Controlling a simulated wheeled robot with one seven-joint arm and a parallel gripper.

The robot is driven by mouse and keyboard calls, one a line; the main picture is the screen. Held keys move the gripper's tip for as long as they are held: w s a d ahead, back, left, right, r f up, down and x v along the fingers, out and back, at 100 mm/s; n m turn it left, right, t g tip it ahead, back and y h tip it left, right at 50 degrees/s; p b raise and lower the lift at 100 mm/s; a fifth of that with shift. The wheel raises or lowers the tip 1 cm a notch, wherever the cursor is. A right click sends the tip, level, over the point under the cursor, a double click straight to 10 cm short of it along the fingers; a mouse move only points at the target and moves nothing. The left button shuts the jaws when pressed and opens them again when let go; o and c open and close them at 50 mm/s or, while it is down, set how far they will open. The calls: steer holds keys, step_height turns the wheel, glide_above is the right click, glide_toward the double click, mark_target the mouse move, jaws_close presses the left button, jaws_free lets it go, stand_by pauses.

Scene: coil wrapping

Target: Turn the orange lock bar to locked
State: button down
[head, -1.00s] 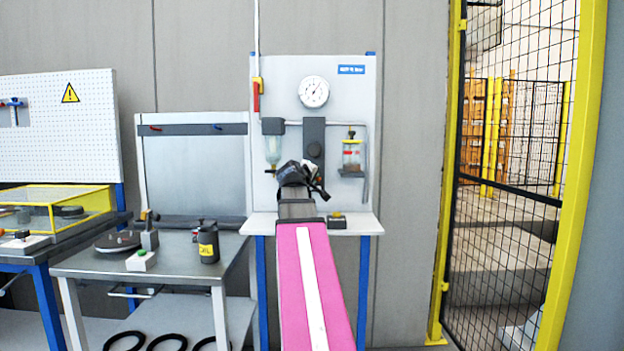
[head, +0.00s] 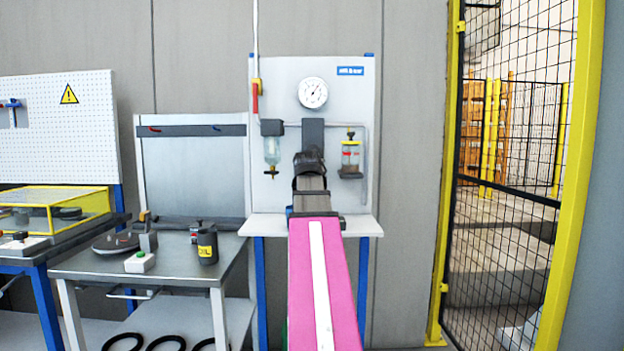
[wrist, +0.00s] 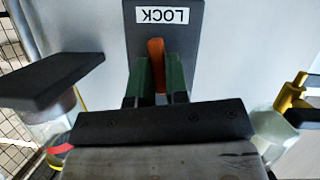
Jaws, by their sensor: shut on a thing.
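The orange lock bar (wrist: 157,62) shows in the wrist view between the green fingers of my gripper (wrist: 159,80), which are shut on it. The bar stands nearly upright in that view, its top just under the white LOCK label (wrist: 162,15). The label reads upside down there and sits on a dark plate (wrist: 188,45). The bar's lower part is hidden by my fingers and gripper body. In the head view the dark plate (head: 313,132) is on the grey panel; my gripper covers its lower part and hides the bar.
A glass bowl unit (head: 272,150) is left of the plate, and a second unit with a red band (head: 350,158) is right. A gauge (head: 313,92) is above. A shelf (head: 355,226) juts out below.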

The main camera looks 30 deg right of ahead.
steer(key=shift+m+y, duration=0.4)
steer(key=shift+m, duration=0.3)
steer(key=c, duration=1.1)
jaws_free()
steer(key=shift+s, duration=0.1)
steer(key=v, duration=1)
steer(key=shift+s, duration=0.45)
